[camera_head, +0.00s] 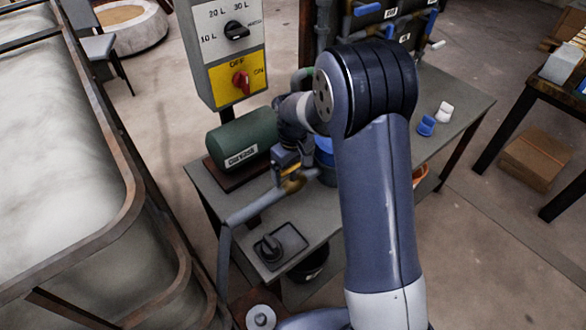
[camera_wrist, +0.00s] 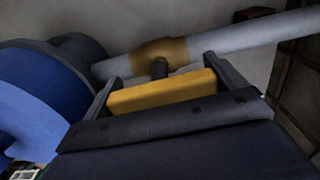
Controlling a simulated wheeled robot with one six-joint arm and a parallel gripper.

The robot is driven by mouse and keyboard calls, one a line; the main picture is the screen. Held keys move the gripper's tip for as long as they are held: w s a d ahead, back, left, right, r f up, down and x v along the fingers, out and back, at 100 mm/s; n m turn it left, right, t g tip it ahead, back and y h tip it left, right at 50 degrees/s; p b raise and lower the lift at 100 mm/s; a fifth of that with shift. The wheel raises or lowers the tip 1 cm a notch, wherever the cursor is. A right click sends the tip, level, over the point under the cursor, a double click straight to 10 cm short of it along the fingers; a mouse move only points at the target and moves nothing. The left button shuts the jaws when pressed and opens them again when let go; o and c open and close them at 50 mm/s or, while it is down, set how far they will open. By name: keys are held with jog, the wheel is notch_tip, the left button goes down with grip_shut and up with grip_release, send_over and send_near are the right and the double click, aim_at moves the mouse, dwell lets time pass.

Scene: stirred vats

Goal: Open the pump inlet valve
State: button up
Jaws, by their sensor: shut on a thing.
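The pump inlet valve has a brass-coloured body (camera_wrist: 160,53) on a grey pipe (camera_wrist: 240,38), with a short dark stem and a yellow bar handle (camera_wrist: 165,93). In the wrist view the handle looks nearly in line with the pipe. My gripper (camera_wrist: 161,78) is shut on the handle, with one dark finger at each end of it. In the head view my gripper (camera_head: 287,168) is at the valve above the bench, and my arm hides part of the area. The pipe (camera_head: 262,207) runs down to the left there.
A green motor-like cylinder (camera_head: 243,138) stands on the bench (camera_head: 448,88) left of my gripper. Behind it is a switch box (camera_head: 212,45) with a black knob and red switch. A black rotary knob (camera_head: 271,248) is nearer. A blue round body (camera_wrist: 45,80) is close left.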

jog(key=shift+r, duration=0.1)
jog(key=o, duration=0.7)
notch_tip(320, 180, up, 11)
jog(key=shift+f, duration=0.1)
jog(key=shift+f, duration=0.1)
notch_tip(320, 180, down, 11)
jog(key=shift+r, duration=0.1)
dwell(0.5)
jog(key=shift+r, duration=0.1)
dwell(0.3)
